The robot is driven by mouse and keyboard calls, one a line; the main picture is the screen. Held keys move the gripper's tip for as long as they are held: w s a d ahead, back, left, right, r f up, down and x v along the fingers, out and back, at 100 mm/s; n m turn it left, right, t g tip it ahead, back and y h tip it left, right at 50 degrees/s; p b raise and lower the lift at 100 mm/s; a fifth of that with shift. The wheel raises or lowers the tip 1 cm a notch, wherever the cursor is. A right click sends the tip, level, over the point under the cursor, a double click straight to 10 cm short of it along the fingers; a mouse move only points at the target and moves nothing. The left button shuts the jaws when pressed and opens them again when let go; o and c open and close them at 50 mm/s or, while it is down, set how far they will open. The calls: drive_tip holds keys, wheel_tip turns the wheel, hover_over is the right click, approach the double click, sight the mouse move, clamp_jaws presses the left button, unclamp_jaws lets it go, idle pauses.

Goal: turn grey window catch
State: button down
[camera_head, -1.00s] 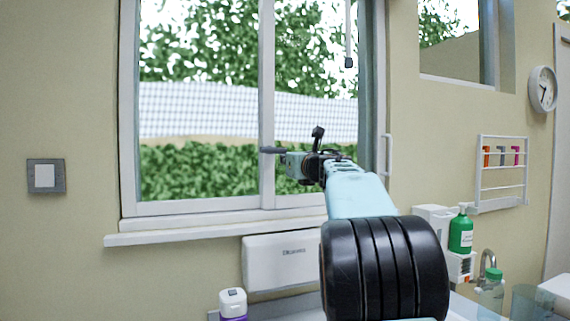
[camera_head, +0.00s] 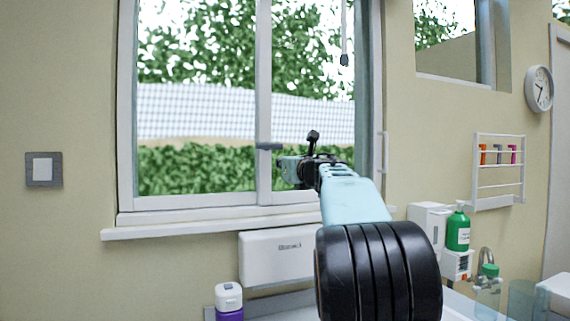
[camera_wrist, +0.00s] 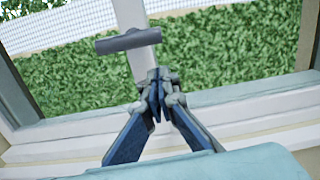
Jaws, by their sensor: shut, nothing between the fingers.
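The grey window catch (camera_head: 269,146) is a bar on the upright middle frame of the window (camera_head: 264,100). It lies about level in the head view, and in the wrist view the catch (camera_wrist: 128,41) lies across the white upright. My gripper (camera_head: 282,170) is just below and to the right of the catch in the head view. In the wrist view my gripper (camera_wrist: 157,82) has its fingertips together, with nothing between them. A gap shows between the fingertips and the catch. How far they are apart in depth I cannot tell.
The window sill (camera_head: 200,228) juts out below. A pull cord (camera_head: 344,58) hangs at the upper right of the window. A white wall box (camera_head: 285,258), a purple-and-white bottle (camera_head: 229,300) and a green pump bottle (camera_head: 458,230) are lower down.

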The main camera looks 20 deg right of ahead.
drive_tip(key=s+f+b, duration=0.1)
drive_tip(key=s+b, duration=0.1)
drive_tip(key=s, duration=0.8)
drive_tip(key=shift+s+f+b, duration=0.2)
drive_tip(key=shift+f+b, duration=0.1)
drive_tip(key=shift+f, duration=0.1)
